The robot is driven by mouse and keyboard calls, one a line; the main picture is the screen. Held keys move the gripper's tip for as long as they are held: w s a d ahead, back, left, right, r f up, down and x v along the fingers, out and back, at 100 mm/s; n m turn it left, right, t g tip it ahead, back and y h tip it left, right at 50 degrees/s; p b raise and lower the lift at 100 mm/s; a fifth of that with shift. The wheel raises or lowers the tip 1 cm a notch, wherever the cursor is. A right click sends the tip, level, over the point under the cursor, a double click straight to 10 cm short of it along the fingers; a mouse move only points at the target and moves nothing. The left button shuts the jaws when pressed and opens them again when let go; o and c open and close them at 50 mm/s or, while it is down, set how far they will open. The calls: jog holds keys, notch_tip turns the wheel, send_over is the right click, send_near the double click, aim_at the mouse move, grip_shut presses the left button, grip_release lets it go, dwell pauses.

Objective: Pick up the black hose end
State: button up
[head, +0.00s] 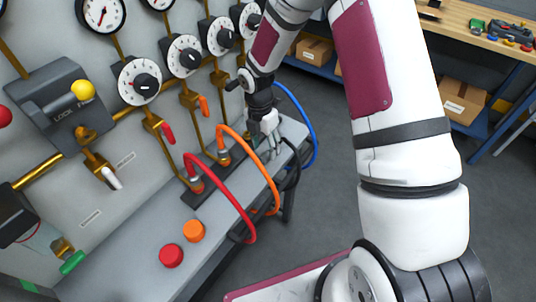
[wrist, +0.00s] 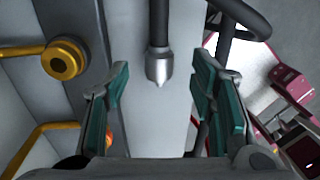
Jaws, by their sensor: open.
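The black hose end (wrist: 159,66) shows in the wrist view as a black hose with a silver pointed tip, at the upper middle. It lies in line with the gap between my fingers, with clear space on both sides. My gripper (wrist: 160,88) is open, its teal-padded fingers left and right of the tip, not touching it. In the head view my gripper (head: 268,124) is low over the far end of the grey ledge. The black hose (head: 293,152) curves down off the ledge beside it; its tip is hard to make out there.
A red hose (head: 222,176), an orange hose (head: 256,158) and a blue hose (head: 306,112) loop near the ledge (head: 130,270). The panel with dials (head: 140,81) and valves stands close on the left. A workbench (head: 470,22) is at the back right; open floor lies between.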

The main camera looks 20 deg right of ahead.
aim_at(266, 153)
jog(key=shift+s+f, duration=0.1)
jog(key=shift+f, duration=1.65)
grip_shut()
jog(key=shift+r, duration=0.15)
